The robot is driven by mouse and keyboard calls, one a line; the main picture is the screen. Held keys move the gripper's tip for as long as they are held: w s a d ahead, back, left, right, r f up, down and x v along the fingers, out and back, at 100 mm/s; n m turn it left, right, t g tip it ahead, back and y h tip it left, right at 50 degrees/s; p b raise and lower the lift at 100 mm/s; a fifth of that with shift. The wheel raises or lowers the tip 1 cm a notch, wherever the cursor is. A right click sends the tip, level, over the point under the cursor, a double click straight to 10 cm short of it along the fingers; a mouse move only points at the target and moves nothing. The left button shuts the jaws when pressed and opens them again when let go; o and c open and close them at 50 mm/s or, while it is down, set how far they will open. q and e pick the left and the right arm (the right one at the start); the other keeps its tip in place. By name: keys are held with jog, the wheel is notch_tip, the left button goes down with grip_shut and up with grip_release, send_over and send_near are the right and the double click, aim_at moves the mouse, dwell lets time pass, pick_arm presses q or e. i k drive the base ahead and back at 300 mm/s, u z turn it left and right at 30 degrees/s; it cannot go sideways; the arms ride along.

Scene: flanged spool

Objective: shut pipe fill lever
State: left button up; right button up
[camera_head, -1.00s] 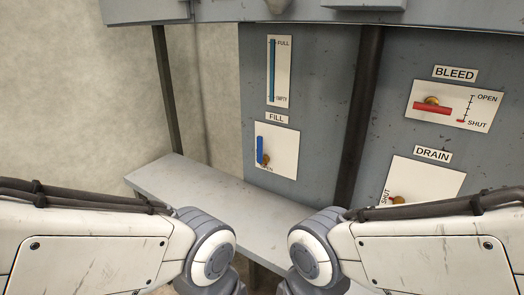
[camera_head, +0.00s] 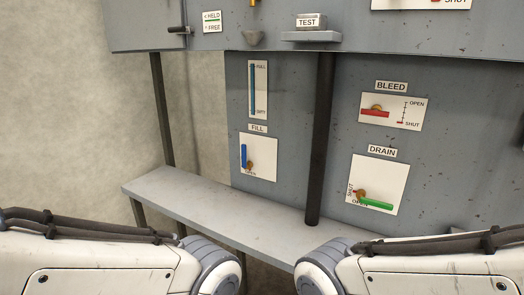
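The fill lever (camera_head: 243,156) is a blue bar on a white plate under the FILL label (camera_head: 258,128). It stands upright from a brass pivot (camera_head: 250,166) low on the plate. My two arms come in at the lower left and lower right, below the panel and apart from the lever. Neither gripper shows.
The red bleed lever (camera_head: 375,113) lies about level near SHUT. The green drain lever (camera_head: 376,204) points right, near OPEN. A dark vertical pipe (camera_head: 322,140) stands between fill and these. A grey shelf (camera_head: 215,205) runs below the panel. A TEST block (camera_head: 311,21) sits above.

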aim_at(246, 165)
jog(key=z, duration=0.1)
jog(key=i, duration=1.2)
jog(key=u, duration=0.9)
